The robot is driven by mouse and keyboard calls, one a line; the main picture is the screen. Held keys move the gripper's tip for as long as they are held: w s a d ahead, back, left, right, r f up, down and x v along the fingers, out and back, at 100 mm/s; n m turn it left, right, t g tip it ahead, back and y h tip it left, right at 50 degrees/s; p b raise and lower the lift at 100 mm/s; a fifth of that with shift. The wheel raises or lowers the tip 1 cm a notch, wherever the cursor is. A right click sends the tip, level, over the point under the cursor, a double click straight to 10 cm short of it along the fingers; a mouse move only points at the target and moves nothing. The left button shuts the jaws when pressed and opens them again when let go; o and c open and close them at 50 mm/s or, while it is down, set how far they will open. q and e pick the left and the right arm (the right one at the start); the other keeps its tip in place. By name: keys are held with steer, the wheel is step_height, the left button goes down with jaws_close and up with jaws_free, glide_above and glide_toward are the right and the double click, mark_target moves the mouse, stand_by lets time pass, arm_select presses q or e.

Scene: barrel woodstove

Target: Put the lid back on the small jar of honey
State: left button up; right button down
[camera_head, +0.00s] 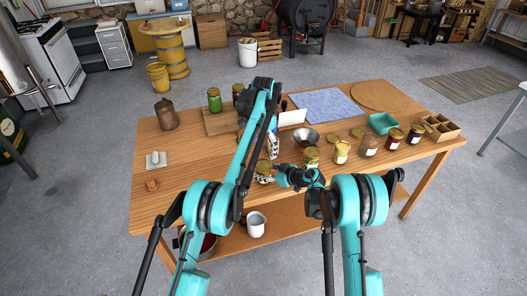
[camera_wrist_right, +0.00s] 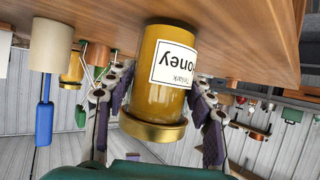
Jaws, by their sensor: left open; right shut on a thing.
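The honey jar (camera_wrist_right: 160,75), amber with a white label, is between the fingers of my right gripper (camera_wrist_right: 165,112) in the right wrist view, which looks upside down. A gold lid (camera_wrist_right: 152,129) sits at the jar's mouth; whether it is fully seated I cannot tell. The fingers flank the upper jar closely.
Several jars, including a yellow one (camera_head: 341,153), stand to the right on the wooden table (camera_head: 190,190). The table's left part is mostly clear.

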steer(key=c, duration=0.5)
jaws_free()
steer(key=shift+c, duration=0.2)
steer(key=v, duration=1.2)
steer(key=shift+f, duration=0.1)
